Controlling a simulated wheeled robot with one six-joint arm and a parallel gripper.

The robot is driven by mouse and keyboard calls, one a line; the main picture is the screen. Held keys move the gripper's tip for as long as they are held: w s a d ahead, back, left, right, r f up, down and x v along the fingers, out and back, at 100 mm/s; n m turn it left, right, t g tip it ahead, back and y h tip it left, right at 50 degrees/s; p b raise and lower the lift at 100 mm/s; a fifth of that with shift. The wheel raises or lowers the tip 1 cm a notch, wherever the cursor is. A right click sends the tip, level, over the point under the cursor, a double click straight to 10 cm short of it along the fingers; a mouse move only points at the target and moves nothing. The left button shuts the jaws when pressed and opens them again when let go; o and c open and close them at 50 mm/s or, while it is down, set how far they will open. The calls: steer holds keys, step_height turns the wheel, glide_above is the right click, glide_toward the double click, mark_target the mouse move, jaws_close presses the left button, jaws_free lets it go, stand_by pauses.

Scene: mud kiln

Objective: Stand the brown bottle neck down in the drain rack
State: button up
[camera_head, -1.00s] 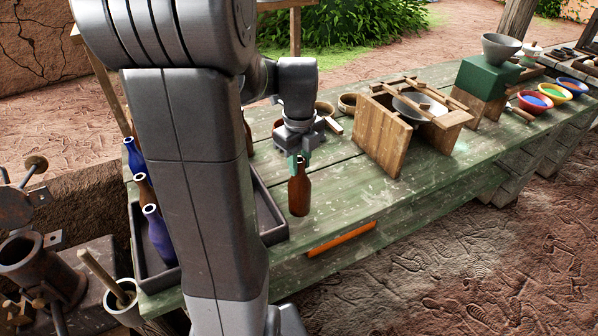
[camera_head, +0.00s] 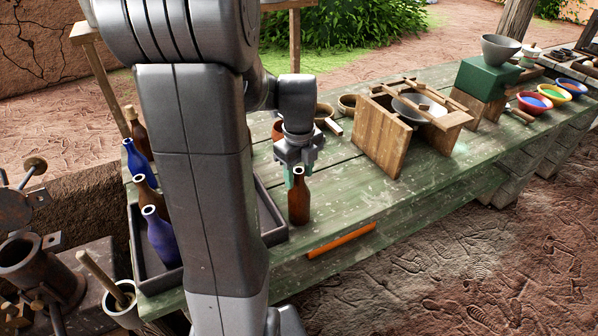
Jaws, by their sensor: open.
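The brown bottle (camera_head: 299,204) stands upright, neck up, on the green table, close to its front edge. My gripper (camera_head: 297,176) is open at the bottle's neck, with its green fingertips low beside it. The bottle's mouth shows in front of the gripper; whether the fingers touch the glass I cannot tell. A wooden rack (camera_head: 381,133), with upright boards and slats across the top, stands to the right, apart from the bottle; it looks like the drain rack. A grey bowl (camera_head: 405,112) sits under its slats.
A dark tray (camera_head: 272,236) at left holds blue and brown bottles, partly hidden by my arm. An orange bar (camera_head: 342,241) is at the table's front edge. A green block (camera_head: 482,80) with a bowl and several coloured bowls stand further right. The table between bottle and rack is clear.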

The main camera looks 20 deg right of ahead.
step_height(320, 180, up, 12)
steer(key=shift+r, duration=0.2)
stand_by(0.4)
step_height(320, 180, down, 12)
steer(key=shift+r, duration=0.1)
steer(key=shift+w, duration=0.1)
steer(key=shift+r, duration=1.3)
